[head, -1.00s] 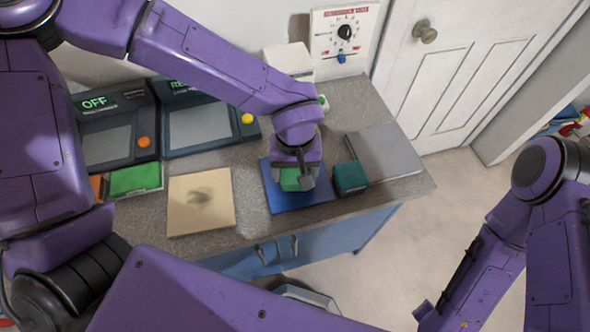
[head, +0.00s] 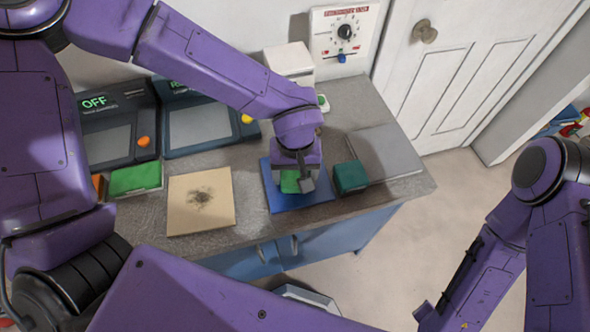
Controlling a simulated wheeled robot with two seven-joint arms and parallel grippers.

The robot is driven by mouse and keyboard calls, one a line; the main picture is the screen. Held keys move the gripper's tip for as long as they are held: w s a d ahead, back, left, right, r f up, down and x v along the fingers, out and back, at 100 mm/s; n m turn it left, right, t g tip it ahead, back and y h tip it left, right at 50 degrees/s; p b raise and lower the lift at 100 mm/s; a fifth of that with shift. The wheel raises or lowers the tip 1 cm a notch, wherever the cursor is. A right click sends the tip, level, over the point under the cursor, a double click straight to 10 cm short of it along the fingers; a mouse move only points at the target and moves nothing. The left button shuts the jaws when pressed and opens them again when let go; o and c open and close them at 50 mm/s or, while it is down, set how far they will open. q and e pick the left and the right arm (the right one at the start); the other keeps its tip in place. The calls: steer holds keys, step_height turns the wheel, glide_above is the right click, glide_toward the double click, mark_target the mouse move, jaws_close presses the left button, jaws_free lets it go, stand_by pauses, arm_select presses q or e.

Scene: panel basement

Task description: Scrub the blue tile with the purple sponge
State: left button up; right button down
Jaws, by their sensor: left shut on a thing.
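The blue tile (head: 284,203) lies flat on the grey counter. My left gripper (head: 299,184) is over it, pointing down and shut on a green sponge-like block (head: 289,182). The block is low over the tile and seems to rest on it, but its underside is hidden. The gripper and block hide the middle of the tile, and no mark shows on its bare part. I see no purple sponge; the block in my gripper is green. My right arm is at the right edge, but its gripper is out of view.
A beige tile (head: 184,221) with a dark smudge lies left of the blue one. A teal block (head: 350,177) stands close on the right, by a grey plate (head: 397,158). A green block (head: 134,179) lies at the far left, below two consoles (head: 200,124) at the back.

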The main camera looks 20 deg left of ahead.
arm_select(q)
steer(key=shift+f, duration=0.4)
